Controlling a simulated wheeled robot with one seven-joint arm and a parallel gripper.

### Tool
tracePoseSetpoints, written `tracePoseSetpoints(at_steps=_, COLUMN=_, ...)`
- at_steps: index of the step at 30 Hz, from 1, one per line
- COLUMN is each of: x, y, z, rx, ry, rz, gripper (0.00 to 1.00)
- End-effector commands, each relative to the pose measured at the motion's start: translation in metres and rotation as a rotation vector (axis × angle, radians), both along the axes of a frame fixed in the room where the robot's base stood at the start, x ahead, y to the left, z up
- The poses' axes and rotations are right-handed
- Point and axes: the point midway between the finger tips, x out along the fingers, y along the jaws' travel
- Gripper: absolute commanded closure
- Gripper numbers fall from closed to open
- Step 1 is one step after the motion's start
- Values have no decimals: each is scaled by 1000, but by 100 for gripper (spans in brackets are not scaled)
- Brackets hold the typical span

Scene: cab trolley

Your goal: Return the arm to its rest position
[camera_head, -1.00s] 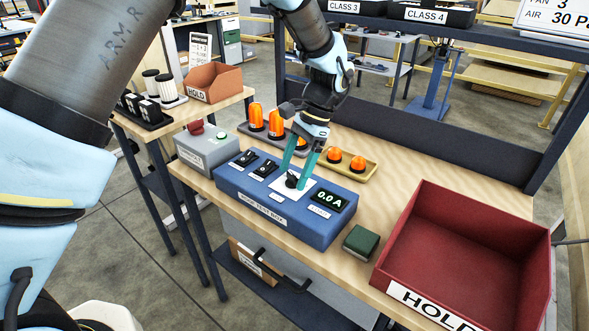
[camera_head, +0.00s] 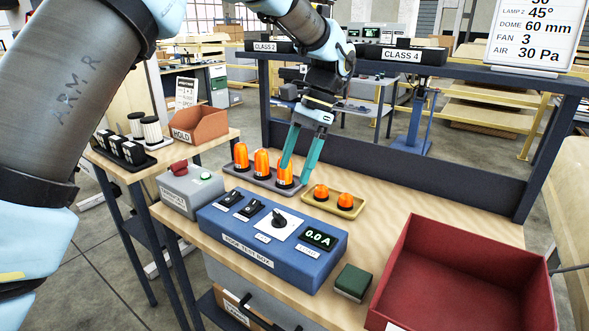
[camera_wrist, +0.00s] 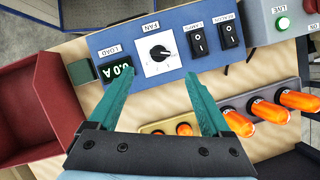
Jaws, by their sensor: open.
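My gripper (camera_head: 301,168) is open and empty, its two teal fingers apart. In the head view it hangs above the bench, behind the blue test box (camera_head: 270,235). In the wrist view my gripper (camera_wrist: 157,95) points toward the box, which carries a black knob (camera_wrist: 159,53) on a white plate marked FAN. The fingertips are clear of the knob. The box display (camera_head: 318,238) reads 0.0 A, and two black rocker switches (camera_wrist: 213,37) sit beside the knob.
Tall orange domes (camera_head: 262,163) on a grey tray and two short ones in a yellow tray (camera_head: 337,205) stand near my fingers. A red bin (camera_head: 455,270) is at right, a green block (camera_head: 352,282) beside the box. A dark rail (camera_head: 390,170) and shelf rise behind.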

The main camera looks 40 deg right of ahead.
Motion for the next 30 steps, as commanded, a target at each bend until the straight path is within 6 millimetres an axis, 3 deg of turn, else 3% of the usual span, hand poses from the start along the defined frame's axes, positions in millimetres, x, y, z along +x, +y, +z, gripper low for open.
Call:
tracePoseSetpoints(at_steps=11, x=1, y=1, z=0, rx=-1, ry=0, rz=3, gripper=18)
tracePoseSetpoints(at_steps=14, x=15, y=12, z=-1, rx=-14, ry=-4, rz=44, gripper=18)
tracePoseSetpoints(at_steps=16, x=35, y=32, z=-2, rx=-36, ry=-9, rz=110, gripper=18)
tracePoseSetpoints(at_steps=20, x=86, y=97, z=-7, rx=-110, ry=-34, rz=322, gripper=18)
tracePoseSetpoints(at_steps=24, x=127, y=187, z=-15, rx=-204, ry=-80, rz=599, gripper=18)
tracePoseSetpoints(at_steps=27, x=141, y=254, z=-22, rx=-266, ry=-123, rz=803, gripper=18)
tracePoseSetpoints(at_steps=30, x=141, y=319, z=-29, rx=-326, ry=-177, rz=1012, gripper=18)
